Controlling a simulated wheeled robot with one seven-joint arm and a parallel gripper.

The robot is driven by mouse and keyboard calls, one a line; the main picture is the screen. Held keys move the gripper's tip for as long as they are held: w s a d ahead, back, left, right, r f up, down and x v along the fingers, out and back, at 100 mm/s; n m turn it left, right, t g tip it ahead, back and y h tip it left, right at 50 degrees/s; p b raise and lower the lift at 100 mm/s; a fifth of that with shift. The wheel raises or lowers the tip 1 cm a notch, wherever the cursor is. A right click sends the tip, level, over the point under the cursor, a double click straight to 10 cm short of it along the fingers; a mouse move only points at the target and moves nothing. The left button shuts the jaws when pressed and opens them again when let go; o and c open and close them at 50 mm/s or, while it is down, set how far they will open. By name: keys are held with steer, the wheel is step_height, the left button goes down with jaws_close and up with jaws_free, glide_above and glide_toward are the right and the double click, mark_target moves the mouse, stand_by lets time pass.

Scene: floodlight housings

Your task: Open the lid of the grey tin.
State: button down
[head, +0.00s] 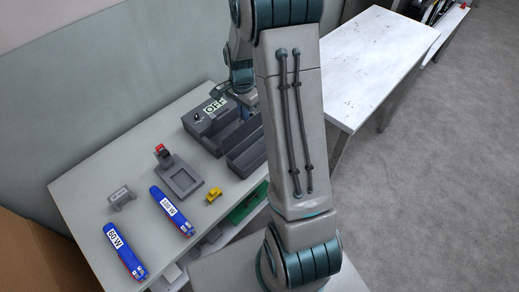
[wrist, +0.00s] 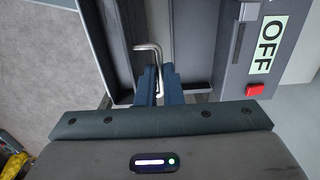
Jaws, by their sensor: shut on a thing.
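My gripper (wrist: 160,88) points at a dark grey, box-like piece with an open, walled recess (wrist: 119,60) in the wrist view. Its two dark blue fingers are closed around a bent metal rod (wrist: 148,47), like a thin handle. In the head view the grey piece (head: 247,150) stands on the bench beside the unit marked OFF, and my arm hides part of it and my fingertips. I cannot tell for certain which grey part is the tin or its lid.
The OFF unit (head: 207,118) has a red button (wrist: 255,90) close to my gripper. Two blue packs (head: 171,211) (head: 124,251), a grey fixture with a red top (head: 181,181), a small grey block (head: 121,197) and a yellow piece (head: 213,195) lie on the bench. A white table (head: 375,60) stands right.

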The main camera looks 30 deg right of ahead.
steer(key=shift+w, duration=0.1)
stand_by(0.3)
steer(key=shift+w+a+f, duration=0.2)
steer(key=shift+w, duration=0.25)
steer(key=shift+w+f, duration=0.15)
steer(key=shift+w, duration=0.05)
steer(key=shift+w+a+f+b, duration=0.15)
steer(key=shift+w+a+b, duration=0.05)
steer(key=shift+w+b, duration=0.15)
stand_by(0.4)
steer(key=c, duration=1.8)
jaws_free()
steer(key=shift+c, duration=0.2)
